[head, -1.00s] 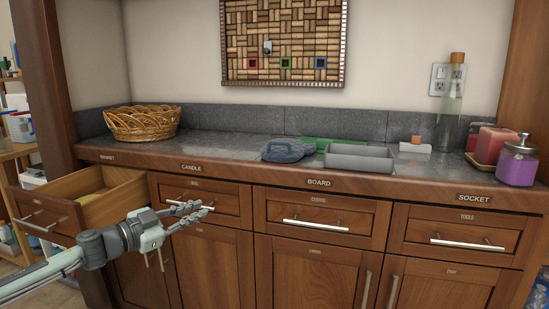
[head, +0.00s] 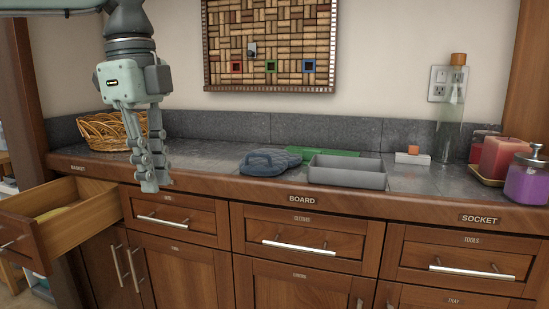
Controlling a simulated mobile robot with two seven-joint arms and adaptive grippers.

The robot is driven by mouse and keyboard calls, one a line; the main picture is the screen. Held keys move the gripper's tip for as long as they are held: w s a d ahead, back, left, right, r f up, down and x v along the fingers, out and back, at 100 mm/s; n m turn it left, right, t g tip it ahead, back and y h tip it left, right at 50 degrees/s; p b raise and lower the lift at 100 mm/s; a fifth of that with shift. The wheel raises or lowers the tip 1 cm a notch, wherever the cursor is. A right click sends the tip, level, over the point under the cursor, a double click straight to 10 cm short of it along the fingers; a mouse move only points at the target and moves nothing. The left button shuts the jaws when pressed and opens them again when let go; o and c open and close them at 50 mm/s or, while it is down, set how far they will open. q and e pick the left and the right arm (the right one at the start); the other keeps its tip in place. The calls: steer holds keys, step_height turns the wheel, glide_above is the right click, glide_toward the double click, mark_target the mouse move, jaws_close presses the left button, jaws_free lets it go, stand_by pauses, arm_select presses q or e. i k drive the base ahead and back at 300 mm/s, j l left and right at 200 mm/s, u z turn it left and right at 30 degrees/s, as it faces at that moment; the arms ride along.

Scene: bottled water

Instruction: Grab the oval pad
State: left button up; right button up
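A blue-grey rounded, padded item (head: 268,162) lies on the grey stone counter, left of the grey tray; it is the thing here that looks most like the oval pad. My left gripper (head: 156,185) hangs fingers down in front of the counter's left part, left of the blue-grey item and apart from it. Its fingertips appear close together from this side, with nothing visible between them; whether they are open or shut is unclear. My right gripper is not in view.
A grey tray (head: 346,172) and a green item (head: 330,152) sit right of the blue-grey item. A wicker basket (head: 100,134) stands behind my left gripper. An open drawer (head: 85,222) sticks out at lower left. A tall bottle (head: 450,120) and jars stand at right.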

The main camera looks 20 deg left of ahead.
mark_target(262, 162)
steer(key=i, duration=1.2)
